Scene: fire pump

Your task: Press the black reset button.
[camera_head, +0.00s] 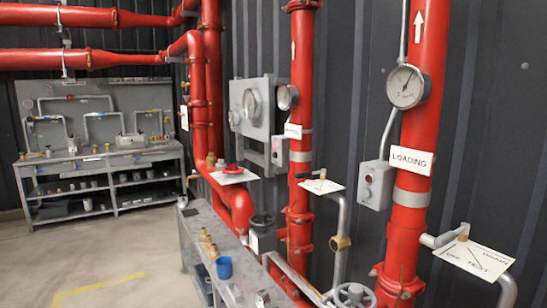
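A small grey control box (376,185) is fixed beside the right red pipe, below a round gauge. It has a reddish button or lamp on its front and a darker spot below it; I cannot tell for sure whether that spot is the black reset button. A second grey box (280,151) with a reddish spot sits further left, beside the middle pipe; its details are too small to read. Neither of my grippers is in view, and nothing touches either box.
Red vertical pipes (411,200) with a gauge (406,87) and a LOADING sign (411,160) stand close on the right. White valve plates (474,257) jut out. A low grey bench (196,235) holds a blue cup (224,267). Floor at left is clear.

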